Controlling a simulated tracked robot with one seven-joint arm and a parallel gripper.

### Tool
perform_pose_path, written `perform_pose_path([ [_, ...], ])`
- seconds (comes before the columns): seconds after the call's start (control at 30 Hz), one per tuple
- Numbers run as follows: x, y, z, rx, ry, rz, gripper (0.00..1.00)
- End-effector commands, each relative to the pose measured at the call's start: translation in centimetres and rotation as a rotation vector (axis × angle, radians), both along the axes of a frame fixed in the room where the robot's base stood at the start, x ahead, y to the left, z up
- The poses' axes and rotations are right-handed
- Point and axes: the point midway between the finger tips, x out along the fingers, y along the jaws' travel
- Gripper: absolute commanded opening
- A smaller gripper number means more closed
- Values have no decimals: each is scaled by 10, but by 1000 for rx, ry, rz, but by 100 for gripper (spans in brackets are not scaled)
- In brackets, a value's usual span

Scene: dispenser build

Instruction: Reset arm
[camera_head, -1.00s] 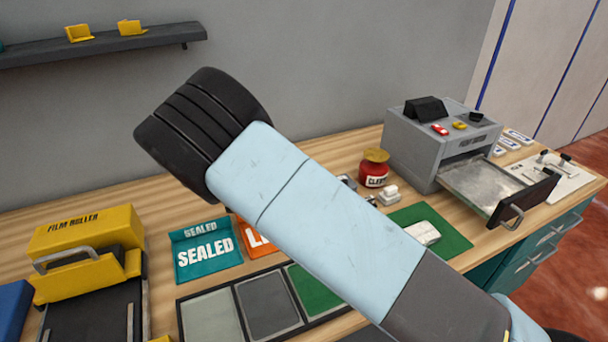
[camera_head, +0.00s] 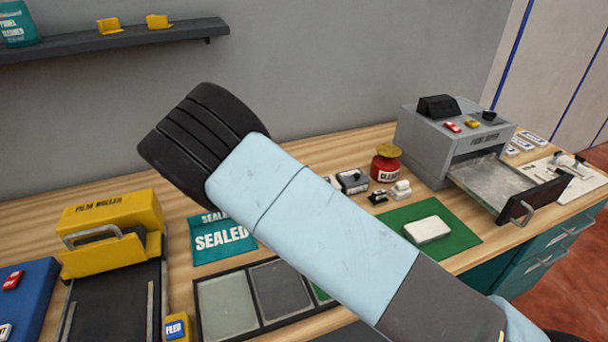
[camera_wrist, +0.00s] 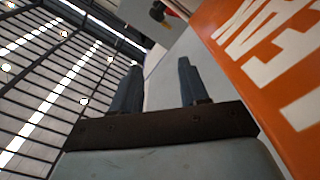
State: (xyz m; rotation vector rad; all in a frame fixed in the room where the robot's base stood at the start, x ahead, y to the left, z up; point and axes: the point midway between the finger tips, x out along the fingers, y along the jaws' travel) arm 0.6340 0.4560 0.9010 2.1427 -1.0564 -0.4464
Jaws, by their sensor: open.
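My gripper (camera_wrist: 158,88) shows in the wrist view with its two dark fingers apart and nothing between them. In the head view my pale blue arm crosses the middle of the picture, raised over the bench, and the gripper's fingers are hidden there. In the wrist view an orange panel with white letters stands at the right, near the fingers; I cannot tell whether it is close enough to touch. Behind the fingers are a pale surface and, at the left, a dark grid with bright light strips.
The wooden bench holds a yellow film roller (camera_head: 110,232), a teal SEALED packet (camera_head: 222,240), a sectioned tray (camera_head: 200,322), a green mat (camera_head: 455,243) with a white block (camera_head: 427,229), a red jar (camera_head: 385,168) and a grey machine (camera_head: 425,140) with its drawer (camera_head: 522,203) pulled out. A shelf (camera_head: 70,50) hangs above.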

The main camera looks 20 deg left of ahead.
Motion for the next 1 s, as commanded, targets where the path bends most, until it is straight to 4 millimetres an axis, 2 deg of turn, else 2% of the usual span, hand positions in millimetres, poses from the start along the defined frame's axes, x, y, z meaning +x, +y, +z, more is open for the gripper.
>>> perform_pose_path([
  [0.37, 1, 0, 0, 0, 1, -5, 44],
  [0.53, 8, -14, 8, 18, 36, -36, 44],
  [0.67, 19, -45, 24, 63, 121, -101, 44],
  [1.0, 36, -145, 73, 251, 408, -259, 44],
])
